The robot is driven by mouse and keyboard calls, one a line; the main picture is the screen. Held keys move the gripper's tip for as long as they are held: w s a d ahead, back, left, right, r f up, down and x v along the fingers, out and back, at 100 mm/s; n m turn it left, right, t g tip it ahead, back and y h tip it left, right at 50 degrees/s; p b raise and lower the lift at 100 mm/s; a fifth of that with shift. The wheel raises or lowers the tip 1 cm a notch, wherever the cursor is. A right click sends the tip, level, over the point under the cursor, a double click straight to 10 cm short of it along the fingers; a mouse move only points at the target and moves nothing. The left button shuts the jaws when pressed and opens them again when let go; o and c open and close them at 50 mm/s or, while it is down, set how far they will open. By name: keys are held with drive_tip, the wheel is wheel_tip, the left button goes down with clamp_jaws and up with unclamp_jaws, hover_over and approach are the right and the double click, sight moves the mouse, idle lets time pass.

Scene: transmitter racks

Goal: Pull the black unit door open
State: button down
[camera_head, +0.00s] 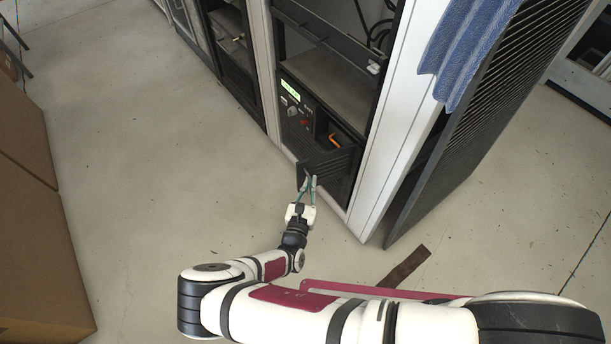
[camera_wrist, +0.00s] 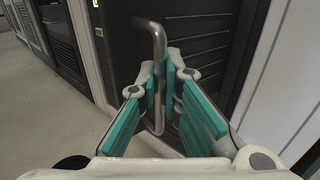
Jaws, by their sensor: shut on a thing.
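The black unit door (camera_head: 331,162) is low in the rack and stands partly open, its panel jutting out from the front. In the wrist view the black door (camera_wrist: 205,38) fills the upper middle, with vent slots on its face. Its grey bar handle (camera_wrist: 154,34) runs upright between my fingers. My gripper (camera_head: 309,182), also in the wrist view (camera_wrist: 160,92), is shut on this handle with its teal pads on both sides. The fingers hide part of the handle.
The unit's control panel (camera_head: 293,103) has a green display, beside an orange item (camera_head: 334,140) inside. A large slatted rack door (camera_head: 470,120) with a blue cloth (camera_head: 461,48) stands open at right. Brown boxes (camera_head: 38,230) stand at left. The floor (camera_head: 150,150) between is mostly clear.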

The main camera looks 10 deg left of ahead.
drive_tip(key=shift+s+n+y+p, duration=0.3)
drive_tip(key=shift+s+y+p, duration=0.05)
drive_tip(key=shift+s+y, duration=0.05)
drive_tip(key=shift+f, duration=0.1)
drive_tip(key=c, duration=1.8)
unclamp_jaws()
drive_tip(key=shift+o, duration=0.2)
drive_tip(key=shift+d, duration=0.1)
